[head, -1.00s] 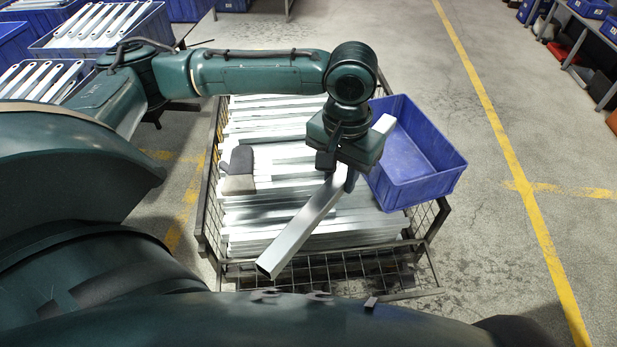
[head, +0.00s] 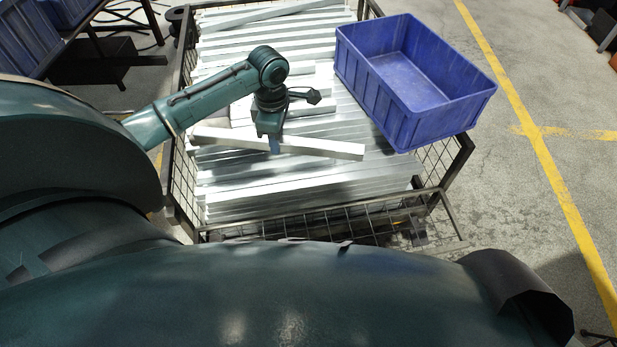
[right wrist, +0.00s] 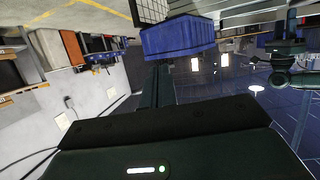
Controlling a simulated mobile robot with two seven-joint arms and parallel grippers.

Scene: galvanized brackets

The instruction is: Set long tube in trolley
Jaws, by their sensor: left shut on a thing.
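The long tube (head: 325,148) is a bright square metal tube. It lies nearly level across the picture in the head view, over the stacked tubes in the trolley. My left gripper (head: 275,146) is shut on it near its middle, from above. The trolley (head: 322,219) is a dark wire-mesh cart filled with layers of similar tubes. I cannot tell whether the held tube touches the stack. My right gripper's fingers do not show in either view.
A blue crate (head: 408,128) sits at the trolley's right side, just right of the held tube's end; a blue crate also shows in the right wrist view (right wrist: 178,37). Blue bins (head: 20,45) stand at the upper left. The floor at right is open.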

